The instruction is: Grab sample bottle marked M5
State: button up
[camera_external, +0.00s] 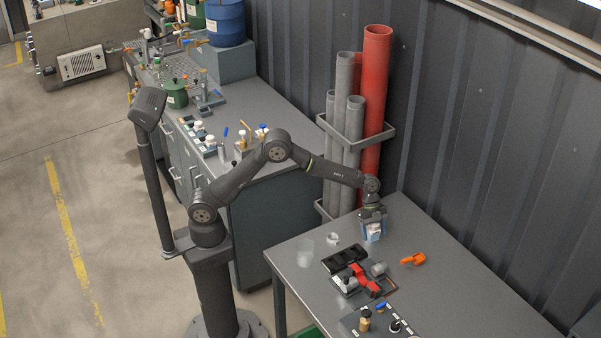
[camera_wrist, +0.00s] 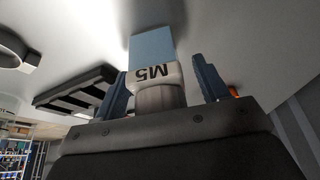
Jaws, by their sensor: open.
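The sample bottle marked M5 (camera_wrist: 157,77) stands between my fingers in the wrist view. It has a white band with black "M5" lettering, upside down in this picture, a blue body and a grey cap toward my palm. My gripper (camera_wrist: 162,82) is open, with one blue finger on each side of the bottle. A gap shows at the right finger; the left finger is very near the bottle, and contact there cannot be told.
On the table (camera_external: 315,292) are a clear beaker (camera_external: 305,252), a white ring-shaped piece (camera_external: 333,239), a black slotted rack (camera_external: 340,261), a red and grey device (camera_external: 360,280) and an orange tool (camera_external: 413,259). Grey and red pipes (camera_external: 374,100) stand behind, close to my forearm.

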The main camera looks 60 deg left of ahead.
jog(key=shift+c, duration=0.5)
jog(key=c, duration=1)
jog(key=shift+r, duration=0.1)
